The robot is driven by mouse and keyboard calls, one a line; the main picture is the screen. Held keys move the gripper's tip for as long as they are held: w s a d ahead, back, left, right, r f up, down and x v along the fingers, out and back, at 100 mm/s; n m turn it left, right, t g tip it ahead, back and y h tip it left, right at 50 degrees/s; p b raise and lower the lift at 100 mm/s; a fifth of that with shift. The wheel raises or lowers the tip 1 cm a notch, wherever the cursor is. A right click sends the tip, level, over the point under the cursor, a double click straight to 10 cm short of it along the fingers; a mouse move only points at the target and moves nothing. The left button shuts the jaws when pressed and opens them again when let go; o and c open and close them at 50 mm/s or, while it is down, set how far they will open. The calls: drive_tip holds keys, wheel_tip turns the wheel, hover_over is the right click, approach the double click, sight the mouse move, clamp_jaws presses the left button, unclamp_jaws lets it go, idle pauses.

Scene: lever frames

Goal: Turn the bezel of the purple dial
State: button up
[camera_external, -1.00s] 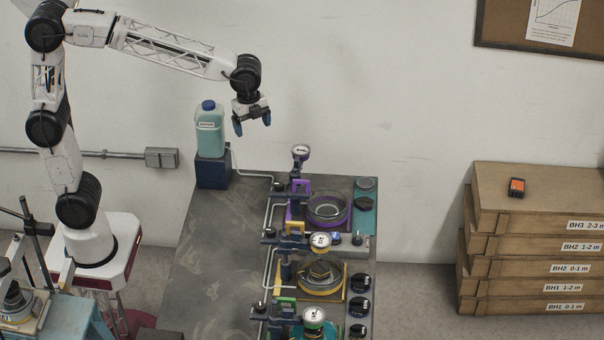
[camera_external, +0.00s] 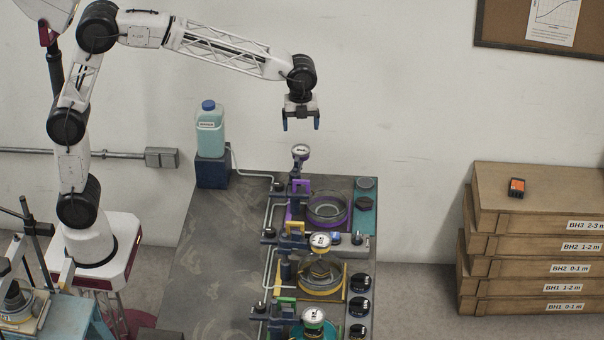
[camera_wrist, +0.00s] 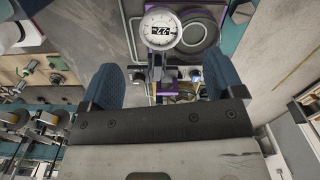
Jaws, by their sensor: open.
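In the wrist view the same dial (camera_wrist: 160,29) shows a round white face with a dark readout, at the top between and beyond the fingers. My gripper (camera_external: 301,126) is open and empty, pointing down in the air above the dial, apart from it. In the wrist view my gripper's two blue fingers (camera_wrist: 165,88) stand wide apart. The purple clamp block and purple-rimmed dish (camera_external: 328,208) sit below the dial.
A yellow dial (camera_external: 320,241) and a green dial (camera_external: 313,317) stand nearer on the same bench (camera_external: 215,260). A teal bottle (camera_external: 210,135) stands on a dark block to the left. Stacked wooden boxes (camera_external: 530,240) stand at the right. The bench's left part is clear.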

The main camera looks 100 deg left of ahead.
sight(300, 147)
drive_tip(key=shift+f, duration=3.9)
drive_tip(key=shift+c, duration=0.3)
drive_tip(key=c, duration=0.9)
drive_tip(key=shift+o, duration=0.2)
